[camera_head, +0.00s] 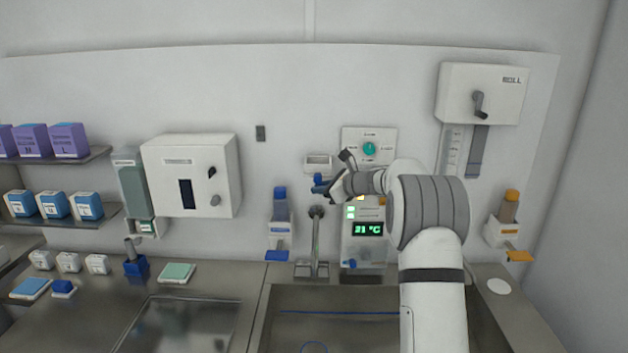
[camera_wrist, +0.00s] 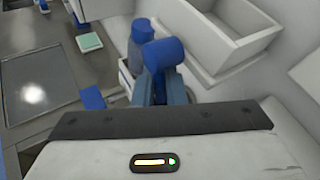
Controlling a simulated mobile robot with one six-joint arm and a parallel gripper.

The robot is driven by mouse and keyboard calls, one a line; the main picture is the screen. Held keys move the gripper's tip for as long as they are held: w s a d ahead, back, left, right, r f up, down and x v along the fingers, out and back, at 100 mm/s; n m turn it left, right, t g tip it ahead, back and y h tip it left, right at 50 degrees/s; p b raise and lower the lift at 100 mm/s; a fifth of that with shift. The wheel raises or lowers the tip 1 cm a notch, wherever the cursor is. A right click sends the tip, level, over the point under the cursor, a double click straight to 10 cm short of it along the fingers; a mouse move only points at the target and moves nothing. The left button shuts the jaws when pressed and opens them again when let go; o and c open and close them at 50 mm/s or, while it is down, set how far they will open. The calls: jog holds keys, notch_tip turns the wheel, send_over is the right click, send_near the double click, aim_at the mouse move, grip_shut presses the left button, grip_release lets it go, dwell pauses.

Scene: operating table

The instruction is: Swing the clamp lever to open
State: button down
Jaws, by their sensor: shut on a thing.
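The clamp lever (camera_head: 319,184) is blue and sits on the back wall, just below a small white open holder (camera_head: 318,165). In the wrist view the lever shows as a blue round knob (camera_wrist: 165,53) with a blue arm below it. My gripper (camera_head: 332,187) is at the lever and shut on it. The exact angle of the lever cannot be told.
A white panel with a green knob (camera_head: 369,149) and a 31 °C display (camera_head: 368,229) is right of the lever. A blue-capped dispenser (camera_head: 280,212) hangs to the left. A tap (camera_head: 316,245) stands below, over the steel basin (camera_head: 275,325).

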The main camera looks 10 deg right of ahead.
jog(key=shift+s+d+n+g+h+p, duration=0.1)
jog(key=shift+d+n+g+h+p, duration=0.3)
jog(key=shift+h, duration=0.4)
jog(key=shift+d+r+n+g+h, duration=0.15)
jog(key=shift+n+g+h, duration=0.35)
jog(key=shift+h, duration=0.6)
jog(key=h, duration=0.1)
jog(key=r+n+g+h, duration=0.1)
jog(key=h, duration=0.1)
jog(key=shift+s+d, duration=0.1)
jog(key=shift+d, duration=0.2)
jog(key=shift+d+r+n+g+h, duration=0.15)
jog(key=shift+r+n+h, duration=0.1)
jog(key=shift+h, duration=0.4)
jog(key=shift+d+r+n+g+h, duration=0.15)
jog(key=shift+r+n+h, duration=0.1)
jog(key=shift+h, duration=0.4)
jog(key=shift+r, duration=0.2)
